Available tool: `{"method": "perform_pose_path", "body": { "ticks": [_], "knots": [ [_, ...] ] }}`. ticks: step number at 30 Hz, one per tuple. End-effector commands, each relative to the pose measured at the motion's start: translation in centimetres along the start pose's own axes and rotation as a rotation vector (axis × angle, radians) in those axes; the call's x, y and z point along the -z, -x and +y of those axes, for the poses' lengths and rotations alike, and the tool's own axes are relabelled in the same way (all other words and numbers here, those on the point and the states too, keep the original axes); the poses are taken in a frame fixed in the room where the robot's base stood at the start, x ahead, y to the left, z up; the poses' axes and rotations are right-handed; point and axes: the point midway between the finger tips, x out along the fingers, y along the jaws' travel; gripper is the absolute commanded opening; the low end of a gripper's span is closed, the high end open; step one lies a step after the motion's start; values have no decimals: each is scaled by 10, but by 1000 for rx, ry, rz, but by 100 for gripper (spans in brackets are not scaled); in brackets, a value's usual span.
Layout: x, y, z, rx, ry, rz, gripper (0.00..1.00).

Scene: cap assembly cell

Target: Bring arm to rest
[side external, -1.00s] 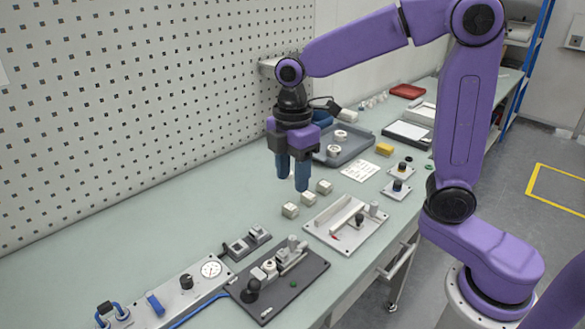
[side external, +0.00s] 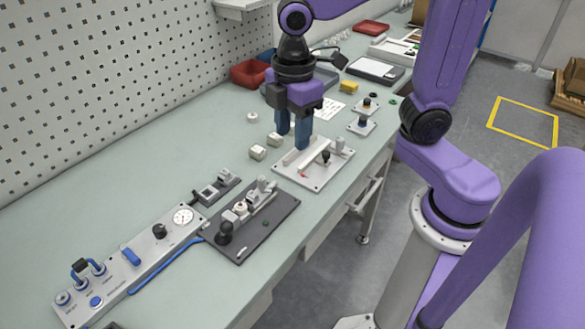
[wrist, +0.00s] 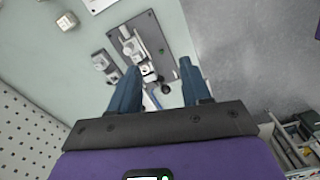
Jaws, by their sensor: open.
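My gripper (side external: 292,140) hangs fingers-down above the bench, with its two blue fingers apart and nothing between them. In the side view it overlaps the left part of a pale fixture plate (side external: 318,178); its exact height is hard to tell. In the wrist view my gripper (wrist: 160,66) also shows spread and empty. A dark fixture plate (side external: 262,233) with a clamp and black knob lies nearer the camera; this dark plate also shows in the wrist view (wrist: 176,42), beyond the fingertips.
Small pale blocks (side external: 257,152) sit left of the fingers. A panel with a gauge (side external: 183,216) lies at the front left. A red bin (side external: 249,73), yellow block (side external: 348,87) and black-and-white tray (side external: 376,69) stand further back. A perforated wall (side external: 100,80) bounds the bench.

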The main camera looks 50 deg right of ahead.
Motion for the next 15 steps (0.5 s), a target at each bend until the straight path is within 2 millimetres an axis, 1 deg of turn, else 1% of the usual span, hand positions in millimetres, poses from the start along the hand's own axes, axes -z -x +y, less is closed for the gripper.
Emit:
{"method": "perform_pose_path", "body": {
  "ticks": [1, 6, 12, 15],
  "knots": [
    [-6, -2, -11, -1, -13, 2, 48],
    [-27, -10, -46, -1, -75, 7, 48],
    [-54, -20, -86, 0, -150, 13, 48],
    [-67, -25, -103, 1, -181, 15, 48]
  ]
}}
